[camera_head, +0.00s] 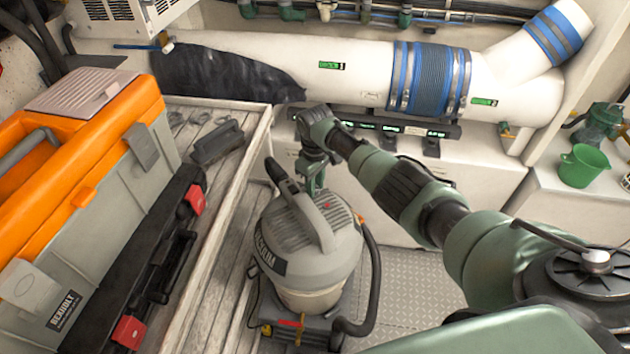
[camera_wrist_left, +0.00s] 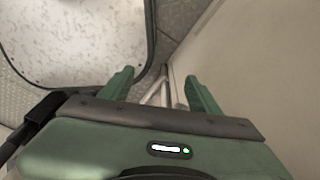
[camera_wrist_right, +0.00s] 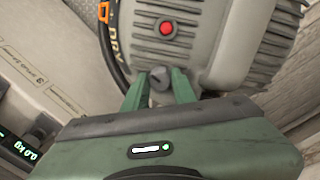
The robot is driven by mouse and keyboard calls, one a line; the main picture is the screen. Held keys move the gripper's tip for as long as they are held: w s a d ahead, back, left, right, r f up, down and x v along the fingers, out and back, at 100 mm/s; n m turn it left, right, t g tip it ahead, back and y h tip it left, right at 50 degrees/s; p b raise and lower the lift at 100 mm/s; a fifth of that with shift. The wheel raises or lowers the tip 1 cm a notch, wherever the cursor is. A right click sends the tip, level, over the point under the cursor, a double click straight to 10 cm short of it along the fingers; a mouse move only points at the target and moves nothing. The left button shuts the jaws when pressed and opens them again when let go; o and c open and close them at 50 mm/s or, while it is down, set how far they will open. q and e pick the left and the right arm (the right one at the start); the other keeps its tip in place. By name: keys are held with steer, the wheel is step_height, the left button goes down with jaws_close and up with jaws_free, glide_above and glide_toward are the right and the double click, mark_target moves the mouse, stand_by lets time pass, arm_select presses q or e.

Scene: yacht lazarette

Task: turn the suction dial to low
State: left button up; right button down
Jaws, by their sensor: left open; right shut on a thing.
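The grey vacuum (camera_head: 285,245) stands at the center bottom of the head view, with its top handle and hose. My right gripper (camera_head: 313,187) reaches down to the far side of its motor head. In the right wrist view the dark grey suction dial (camera_wrist_right: 159,77) sits between the two green fingertips (camera_wrist_right: 158,88), and the gripper is shut on it. I cannot read any low or high marks around the dial. My left gripper (camera_wrist_left: 160,88) is open and empty in its wrist view; it is not visible in the head view.
A red button (camera_wrist_right: 167,27) is near the dial. An orange and grey toolbox (camera_head: 75,180) and black case stand on the wooden bench (camera_head: 215,215) left of the vacuum. A hanging scale display, white duct (camera_head: 350,75) and green bucket (camera_head: 583,166) are behind.

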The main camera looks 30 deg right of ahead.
steer(key=m+p, duration=0.2)
steer(key=m, duration=0.3)
steer(key=shift+w+r+m, duration=0.1)
steer(key=shift+r+m, duration=0.05)
steer(key=shift+m, duration=0.15)
steer(key=m, duration=0.3)
steer(key=shift+p, duration=0.4)
steer(key=shift+m, duration=1.7)
steer(key=c, duration=1.1)
jaws_free()
steer(key=shift+c, duration=0.2)
steer(key=shift+p, duration=0.3)
